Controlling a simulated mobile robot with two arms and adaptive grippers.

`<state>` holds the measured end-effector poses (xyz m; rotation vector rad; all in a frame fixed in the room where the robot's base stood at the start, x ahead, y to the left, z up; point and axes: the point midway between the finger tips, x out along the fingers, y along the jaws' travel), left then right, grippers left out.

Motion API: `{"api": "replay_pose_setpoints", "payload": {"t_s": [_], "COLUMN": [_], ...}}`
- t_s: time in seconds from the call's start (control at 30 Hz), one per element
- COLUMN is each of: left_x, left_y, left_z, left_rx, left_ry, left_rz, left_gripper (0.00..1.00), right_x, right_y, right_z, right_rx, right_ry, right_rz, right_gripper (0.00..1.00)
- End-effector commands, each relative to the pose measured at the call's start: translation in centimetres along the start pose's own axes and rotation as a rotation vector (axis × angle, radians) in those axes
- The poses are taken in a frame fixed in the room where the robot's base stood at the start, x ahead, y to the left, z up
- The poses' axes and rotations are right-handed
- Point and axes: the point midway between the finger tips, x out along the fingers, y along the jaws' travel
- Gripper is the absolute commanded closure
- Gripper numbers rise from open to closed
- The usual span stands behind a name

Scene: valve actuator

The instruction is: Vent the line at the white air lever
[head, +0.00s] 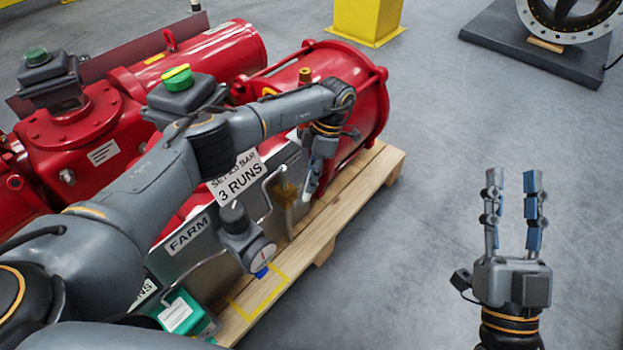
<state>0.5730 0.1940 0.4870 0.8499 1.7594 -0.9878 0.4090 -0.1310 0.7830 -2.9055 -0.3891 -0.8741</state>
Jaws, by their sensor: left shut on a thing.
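My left gripper (315,172) reaches over the red actuator and points down beside the panel's right end, above the pallet edge. It is shut on a small pale piece, which looks like the white air lever (309,187). Most of the lever is hidden by the fingers, so its angle is hard to tell. A brass-coloured fitting (285,190) and bent metal tubing lie just left of it. My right gripper (514,205) is open and empty over the floor at the right, fingers pointing up the picture.
The red actuator (340,65) lies on a wooden pallet (330,215). A grey regulator with a gauge (245,240) and a green box (188,315) are on its front side. A yellow post (367,18) and a flanged valve on a dark plate (530,48) stand behind. Floor at right is clear.

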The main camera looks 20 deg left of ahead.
Motion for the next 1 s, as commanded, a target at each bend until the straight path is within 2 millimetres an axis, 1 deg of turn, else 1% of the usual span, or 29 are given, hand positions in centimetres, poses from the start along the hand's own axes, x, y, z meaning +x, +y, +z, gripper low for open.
{"api": "replay_pose_setpoints", "payload": {"t_s": [0.07,0.1,0.17,0.2,0.5,0.57,0.63,0.77,1.0], "left_x": [0.1,0.1,0.0,0.0,-0.1,-0.4,-1.1,-3.3,-8.5], "left_y": [0.0,0.0,0.0,0.0,0.0,0.0,0.0,0.0,0.0], "left_z": [0.0,0.0,0.0,0.0,0.0,0.0,0.1,0.1,0.1], "left_rx": [-0.001,-0.001,-0.001,-0.001,0.0,0.0,0.0,0.0,-0.001], "left_ry": [0.0,0.0,-0.001,-0.001,-0.001,-0.001,-0.002,-0.003,-0.002], "left_rz": [0.0,0.0,0.0,0.0,0.0,0.001,0.002,0.003,0.002], "left_gripper": [1.0,0.78,0.66,0.58,0.57,0.57,0.57,0.57,0.57], "right_x": [0.0,0.0,0.0,0.0,0.0,0.0,0.0,0.0,0.0], "right_y": [0.0,0.0,0.0,0.0,0.0,0.0,0.0,0.0,0.0], "right_z": [0.0,0.0,0.0,0.0,0.0,0.0,0.0,0.0,0.0], "right_rx": [0.0,0.0,0.0,0.0,0.0,0.0,0.0,0.0,0.0], "right_ry": [-0.001,-0.001,-0.002,-0.002,-0.003,-0.003,-0.003,-0.003,-0.003], "right_rz": [0.0,0.0,0.0,0.0,0.0,0.0,0.0,0.0,0.0], "right_gripper": [0.65,0.65,0.65,0.65,0.65,0.65,0.65,0.65,0.65]}}
